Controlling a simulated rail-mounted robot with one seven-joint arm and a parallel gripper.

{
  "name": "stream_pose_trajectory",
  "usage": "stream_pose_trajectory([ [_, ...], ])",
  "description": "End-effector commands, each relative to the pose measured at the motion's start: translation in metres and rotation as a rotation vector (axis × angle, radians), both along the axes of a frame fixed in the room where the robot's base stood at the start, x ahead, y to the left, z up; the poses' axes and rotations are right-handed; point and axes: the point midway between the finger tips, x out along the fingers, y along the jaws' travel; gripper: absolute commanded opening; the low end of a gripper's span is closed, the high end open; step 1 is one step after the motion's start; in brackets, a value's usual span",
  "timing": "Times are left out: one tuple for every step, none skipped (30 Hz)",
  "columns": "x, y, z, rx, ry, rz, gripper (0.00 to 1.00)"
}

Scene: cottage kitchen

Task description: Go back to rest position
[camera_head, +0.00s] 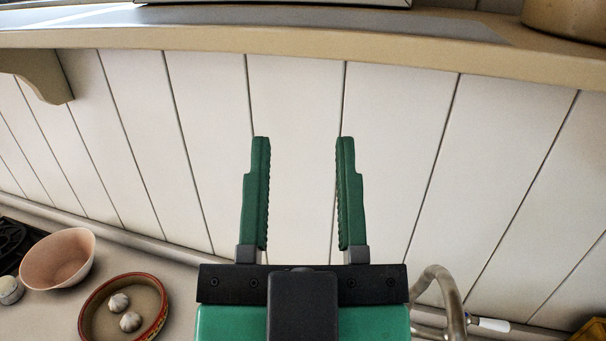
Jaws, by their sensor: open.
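My gripper (303,195) is in the lower middle of the head view, with its two green fingers pointing up in the picture. The fingers are wide apart and nothing is between them. Behind them is the white plank wall. The fingertips show below the wooden shelf in the picture, and no object touches them.
A wooden shelf (300,38) crosses the top. On the counter at lower left are a pink bowl (58,259) and a red-rimmed dish (91,303) holding two garlic bulbs (124,312). A curved metal faucet (449,300) stands close right of my gripper.

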Motion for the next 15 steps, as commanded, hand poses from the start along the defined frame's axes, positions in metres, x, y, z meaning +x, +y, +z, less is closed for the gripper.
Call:
stream_pose_trajectory([
  [-0.004,0.0,0.005,0.0,-0.018,-0.001,0.41],
  [-0.006,-0.001,0.006,0.0,-0.023,-0.001,0.41],
  [-0.006,-0.001,0.007,0.0,-0.025,-0.001,0.41],
  [-0.006,-0.001,0.007,0.0,-0.024,-0.001,0.41],
  [-0.006,-0.001,0.006,0.0,-0.023,-0.001,0.41],
  [-0.005,0.0,0.006,0.0,-0.022,-0.001,0.41],
  [-0.005,0.0,0.006,0.0,-0.021,-0.001,0.41],
  [-0.005,0.0,0.006,0.0,-0.021,-0.001,0.41],
  [-0.005,0.0,0.006,-0.001,-0.02,-0.001,0.41],
  [-0.005,0.0,0.005,-0.001,-0.02,-0.001,0.41],
  [-0.005,0.0,0.005,-0.001,-0.019,-0.001,0.41],
  [-0.005,0.0,0.014,0.0,-0.019,0.0,0.41],
  [-0.005,0.0,0.021,0.0,-0.018,0.0,0.41],
  [-0.005,0.0,0.029,0.001,-0.018,0.001,0.41],
  [-0.005,0.0,0.042,0.001,-0.018,0.001,0.41],
])
